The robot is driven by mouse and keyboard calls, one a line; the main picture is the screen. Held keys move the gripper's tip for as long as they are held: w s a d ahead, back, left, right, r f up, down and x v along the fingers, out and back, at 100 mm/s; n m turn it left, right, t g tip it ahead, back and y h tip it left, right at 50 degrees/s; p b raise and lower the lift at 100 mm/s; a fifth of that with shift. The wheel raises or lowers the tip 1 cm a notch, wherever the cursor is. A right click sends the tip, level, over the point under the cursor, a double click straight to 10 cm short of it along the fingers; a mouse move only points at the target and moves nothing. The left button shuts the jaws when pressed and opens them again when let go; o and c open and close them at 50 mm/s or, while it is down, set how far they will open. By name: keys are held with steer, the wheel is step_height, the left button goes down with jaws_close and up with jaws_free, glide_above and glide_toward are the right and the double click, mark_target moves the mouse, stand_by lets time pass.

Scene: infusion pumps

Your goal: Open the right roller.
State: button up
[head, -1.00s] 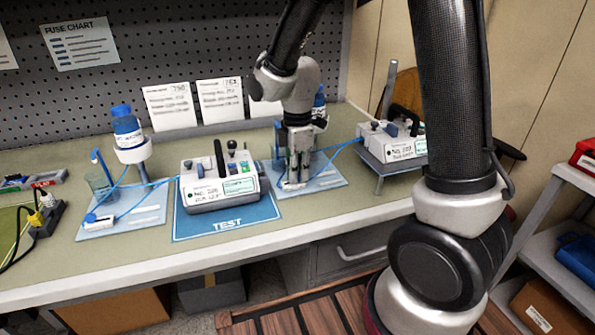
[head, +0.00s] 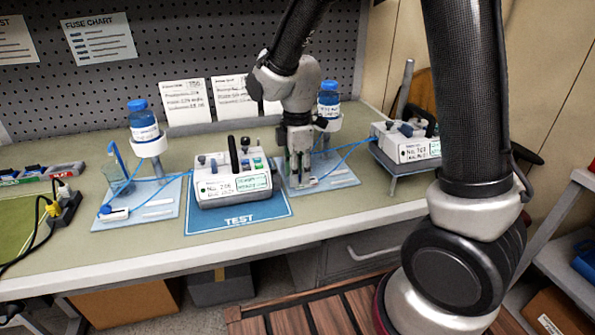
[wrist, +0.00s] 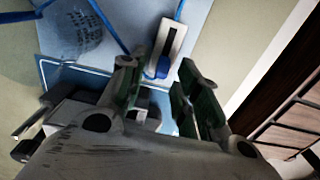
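The right roller is a blue wheel (wrist: 163,68) at the near end of a white slotted block (wrist: 168,45) in the wrist view. It sits on the pale blue right board (head: 340,178). My gripper (wrist: 160,92) is open, its two dark green finger pads apart and empty. In the wrist view the roller shows just beyond and between the fingertips; I cannot tell the exact height gap. In the head view my gripper (head: 299,172) points down over the right board and largely hides the roller.
The test pump (head: 232,182) stands on the blue TEST mat (head: 240,218) left of my gripper. The right bottle (head: 329,98) stands behind it, with blue tubing (head: 350,153) running to another pump (head: 405,145). A second board with a roller (head: 113,212) lies at left.

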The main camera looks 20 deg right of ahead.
steer(key=shift+r, duration=0.1)
step_height(320, 180, up, 12)
stand_by(0.4)
